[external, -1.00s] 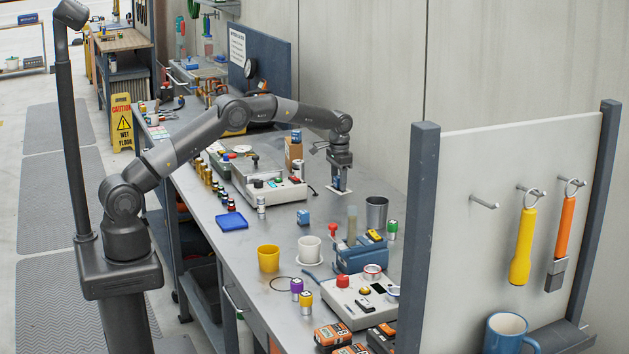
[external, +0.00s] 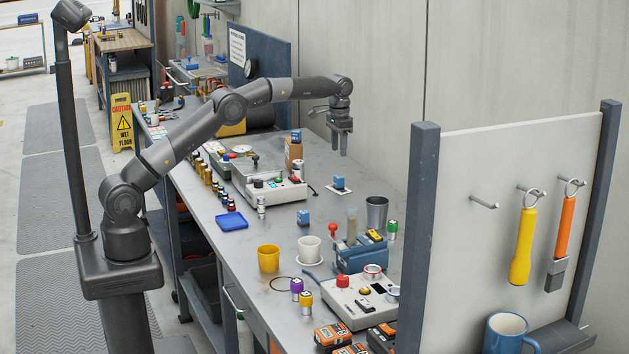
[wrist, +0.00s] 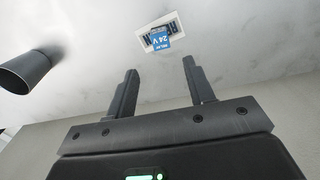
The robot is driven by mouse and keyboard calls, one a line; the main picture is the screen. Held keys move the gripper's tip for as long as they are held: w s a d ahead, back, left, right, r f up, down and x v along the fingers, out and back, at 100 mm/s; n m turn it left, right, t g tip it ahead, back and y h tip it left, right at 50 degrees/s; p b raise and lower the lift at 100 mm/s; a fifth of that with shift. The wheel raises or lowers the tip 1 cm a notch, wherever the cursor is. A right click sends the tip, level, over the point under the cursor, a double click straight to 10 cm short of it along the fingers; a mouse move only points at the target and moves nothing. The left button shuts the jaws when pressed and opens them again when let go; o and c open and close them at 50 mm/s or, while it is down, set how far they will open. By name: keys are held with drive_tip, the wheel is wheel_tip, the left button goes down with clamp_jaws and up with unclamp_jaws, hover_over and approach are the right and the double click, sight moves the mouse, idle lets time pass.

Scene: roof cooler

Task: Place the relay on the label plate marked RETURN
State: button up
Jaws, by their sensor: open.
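A small blue relay (external: 338,182) sits on a white label plate (external: 347,191) on the bench, left of the grey metal cup. In the wrist view the relay (wrist: 162,41) reads "RELAY 24 V" and lies over the middle of the plate (wrist: 176,19). Dark lettering on the plate is partly covered by the relay, and I cannot read it. My gripper (external: 340,154) hangs above the relay, apart from it. In the wrist view my gripper (wrist: 160,67) is open, with nothing between its fingers.
A grey metal cup (external: 376,214) stands right of the plate. Another blue block (external: 303,217) stands nearer, and one (external: 297,136) sits on a cardboard box (external: 293,152). A control box (external: 275,190) is to the left. The bench around the plate is mostly clear.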

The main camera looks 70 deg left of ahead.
drive_tip(key=s+d+r+t, duration=0.1)
drive_tip(key=s+d+r, duration=0.2)
drive_tip(key=s+r, duration=0.75)
drive_tip(key=s+d+r+t, duration=0.25)
drive_tip(key=s+r, duration=0.55)
drive_tip(key=s, duration=0.5)
drive_tip(key=s+d+f, duration=0.1)
drive_tip(key=s+f, duration=0.2)
drive_tip(key=s, duration=0.6)
drive_tip(key=s+d+f+t, duration=0.1)
drive_tip(key=s+f, duration=0.2)
drive_tip(key=s, duration=0.7)
drive_tip(key=s+d+f+t, duration=0.1)
drive_tip(key=s+f, duration=0.2)
drive_tip(key=s, duration=0.6)
drive_tip(key=shift+s, duration=0.2)
drive_tip(key=shift+o, duration=0.4)
